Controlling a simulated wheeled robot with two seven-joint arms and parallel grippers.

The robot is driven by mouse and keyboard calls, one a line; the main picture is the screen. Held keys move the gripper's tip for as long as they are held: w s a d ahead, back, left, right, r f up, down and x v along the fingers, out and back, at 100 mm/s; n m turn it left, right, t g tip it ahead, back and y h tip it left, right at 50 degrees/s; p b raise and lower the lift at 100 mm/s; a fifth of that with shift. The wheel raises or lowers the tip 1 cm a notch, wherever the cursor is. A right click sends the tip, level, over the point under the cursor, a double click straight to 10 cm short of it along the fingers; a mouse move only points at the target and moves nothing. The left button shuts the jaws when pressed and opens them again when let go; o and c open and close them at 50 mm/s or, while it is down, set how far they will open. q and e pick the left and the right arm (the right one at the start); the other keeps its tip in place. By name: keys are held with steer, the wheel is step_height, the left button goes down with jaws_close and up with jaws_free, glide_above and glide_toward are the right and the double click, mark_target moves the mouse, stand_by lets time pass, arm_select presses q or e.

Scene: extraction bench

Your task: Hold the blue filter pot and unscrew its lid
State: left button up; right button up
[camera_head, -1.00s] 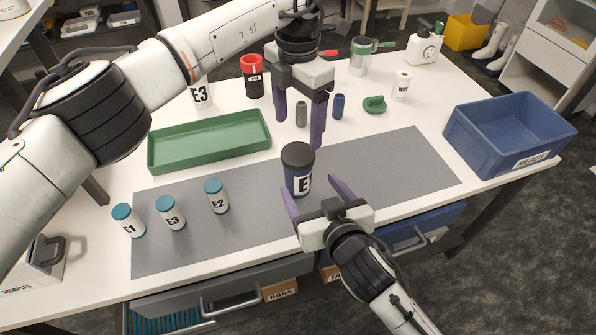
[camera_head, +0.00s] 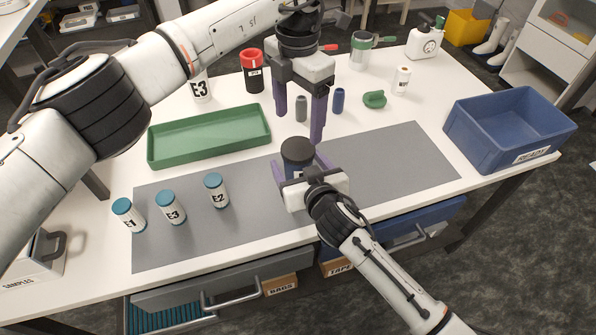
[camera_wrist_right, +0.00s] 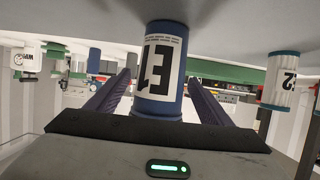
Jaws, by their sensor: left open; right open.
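The blue filter pot (camera_head: 291,171) with its dark grey lid (camera_head: 297,150) stands upright on the grey mat. In the right wrist view the pot (camera_wrist_right: 160,75) and its label show between the fingers, upside down. My right gripper (camera_head: 300,168) is open, with one finger on each side of the pot; I cannot tell if either touches it. Its palm hides the pot's lower front in the head view. My left gripper (camera_head: 299,120) is open and empty, pointing down above and behind the pot, its fingers apart from the lid.
Small blue-capped vials (camera_head: 171,207) stand on the grey mat (camera_head: 390,165) at the left. A green tray (camera_head: 208,136) lies behind them. A blue crate (camera_head: 510,130) is at the right. Small cylinders (camera_head: 338,101) and a green piece (camera_head: 374,99) stand behind the left gripper.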

mark_target(298, 148)
jaws_close()
arm_select(q)
steer(key=m, duration=0.6)
steer(key=shift+m, duration=0.4)
steer(key=m, duration=1.2)
steer(key=shift+m, duration=0.4)
steer(key=m, duration=0.7)
steer(key=shift+f, duration=0.55)
step_height(298, 148, down, 7)
